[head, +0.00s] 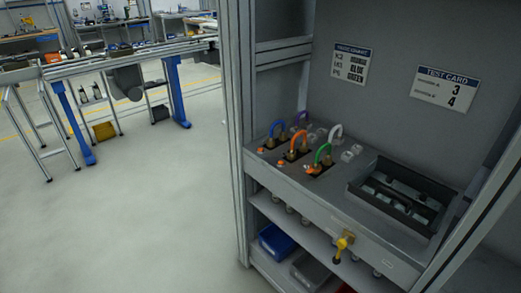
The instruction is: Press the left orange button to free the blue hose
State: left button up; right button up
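The blue hose (278,127) is a small upright loop at the left end of the sloped grey panel, its lower ends at a dark socket plate. A small orange button (261,150) lies just in front of it and is the leftmost one. A second orange button (281,163) lies before the orange hose (298,140), and a third (312,170) before the green hose (324,150). Neither of my grippers is in view.
A purple hose (301,117) and a white hose (336,130) stand behind. A black tray (359,188) sits at the panel's right. A yellow fitting (345,242) juts from the front. An upright post (238,130) borders the left side; open floor (170,220) lies beyond.

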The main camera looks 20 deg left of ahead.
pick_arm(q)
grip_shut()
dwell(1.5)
